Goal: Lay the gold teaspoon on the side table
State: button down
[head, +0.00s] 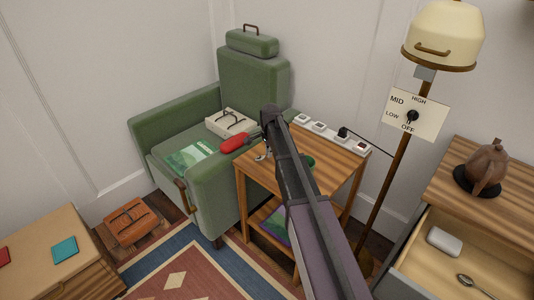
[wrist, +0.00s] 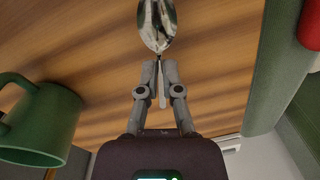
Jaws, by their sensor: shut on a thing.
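My gripper (wrist: 157,72) is shut on a teaspoon (wrist: 157,24). The handle is between the fingertips and the bowl points away from my wrist. The spoon looks silvery here rather than gold. It is over the wooden top of the side table (wrist: 100,45); I cannot tell whether it touches. In the head view my gripper (head: 266,149) is over the left part of the side table (head: 340,165), largely hidden by my arm. Another silvery spoon (head: 474,285) lies in the open drawer at the right.
A green mug (wrist: 42,120) stands on the side table, mostly behind my arm in the head view. A switch strip (head: 325,131) lines its back edge. The green armchair (head: 165,125) with a red object (head: 234,144) is at its left. A lamp pole (head: 390,185) is at its right.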

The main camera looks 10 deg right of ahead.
jog(key=shift+f+b, duration=0.5)
jog(key=shift+f, duration=0.2)
jog(key=c, duration=0.7)
grip_release()
jog(key=o, duration=0.5)
jog(key=shift+c, duration=0.2)
jog(key=shift+r, duration=0.15)
jog(key=shift+w+r+p, duration=0.1)
jog(key=shift+r+p, duration=3.25)
jog(key=shift+p, duration=0.15)
